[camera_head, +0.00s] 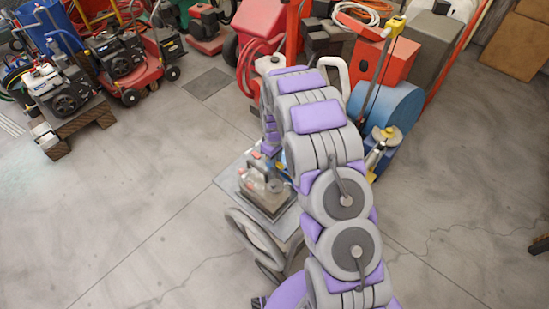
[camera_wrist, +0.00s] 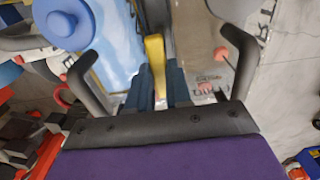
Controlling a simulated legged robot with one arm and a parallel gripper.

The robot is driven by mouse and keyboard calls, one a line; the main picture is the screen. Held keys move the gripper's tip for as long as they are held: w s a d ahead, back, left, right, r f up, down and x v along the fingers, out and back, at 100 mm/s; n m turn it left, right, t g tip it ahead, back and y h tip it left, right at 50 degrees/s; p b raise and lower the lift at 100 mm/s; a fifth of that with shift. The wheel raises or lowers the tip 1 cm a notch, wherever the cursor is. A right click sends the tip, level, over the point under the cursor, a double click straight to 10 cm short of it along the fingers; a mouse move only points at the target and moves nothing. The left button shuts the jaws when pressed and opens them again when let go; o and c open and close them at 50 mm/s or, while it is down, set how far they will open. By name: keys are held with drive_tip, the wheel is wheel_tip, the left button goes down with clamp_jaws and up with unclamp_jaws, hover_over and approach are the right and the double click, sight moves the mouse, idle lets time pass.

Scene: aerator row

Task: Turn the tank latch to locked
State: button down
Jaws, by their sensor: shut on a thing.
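In the wrist view my gripper (camera_wrist: 159,78) has its two dark blue fingers closed on a narrow yellow lever (camera_wrist: 154,50), which looks like the tank latch. The lever runs roughly up and down in the picture, between the fingers. Its pivot and any lock marks cannot be made out. A light blue body with a round blue cap (camera_wrist: 66,22) lies to the left of the lever. In the head view my arm hides the gripper and the latch. A small machine with a clear tank (camera_head: 258,181) stands just below the arm's far end.
A blue drum (camera_head: 388,108) and red machines crowd the back. Engines on a wooden block (camera_head: 80,120) stand at the left. Bare concrete lies at the lower left and right.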

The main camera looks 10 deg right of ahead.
drive_tip(key=shift+s+m, duration=0.1)
drive_tip(key=shift+m, duration=0.2)
drive_tip(key=m+p, duration=0.1)
drive_tip(key=m, duration=0.2)
drive_tip(key=shift+p, duration=0.35)
drive_tip(key=m+p, duration=0.1)
drive_tip(key=m, duration=0.4)
drive_tip(key=shift+d, duration=0.1)
drive_tip(key=m, duration=0.4)
drive_tip(key=shift+m, duration=0.3)
drive_tip(key=m, duration=0.4)
drive_tip(key=shift+m, duration=0.3)
drive_tip(key=c, duration=1)
unclamp_jaws()
drive_tip(key=shift+c, duration=0.2)
